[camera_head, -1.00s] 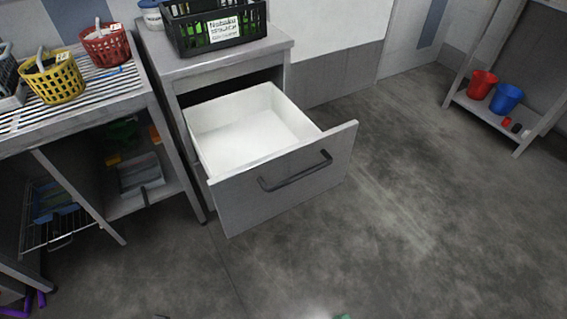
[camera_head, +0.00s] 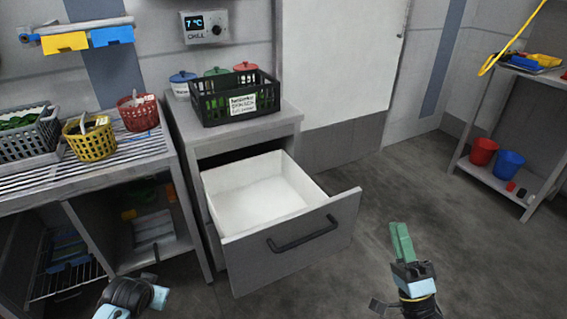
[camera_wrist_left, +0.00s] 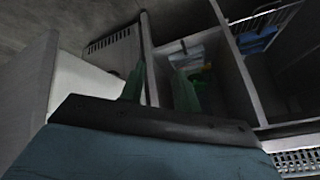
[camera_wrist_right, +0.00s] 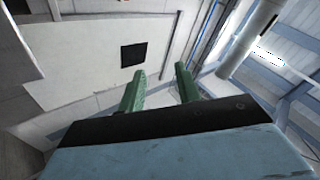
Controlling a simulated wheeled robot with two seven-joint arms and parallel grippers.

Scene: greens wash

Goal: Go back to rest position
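My right gripper (camera_head: 401,238) is raised over the floor at the lower right of the head view, to the right of the open drawer. Its two green fingers stand apart with nothing between them in the right wrist view (camera_wrist_right: 159,75). My left wrist (camera_head: 130,296) shows at the bottom left of the head view, with its fingers not visible there. In the left wrist view my left gripper (camera_wrist_left: 159,80) has its green fingers apart and empty. Neither gripper touches anything that I can see.
A grey drawer (camera_head: 296,240) with a white, empty inside stands pulled out of its cabinet. A black crate (camera_head: 214,108) with green contents stands on top. Yellow (camera_head: 92,142) and red baskets (camera_head: 138,113) stand on the left counter. The floor at right is clear.

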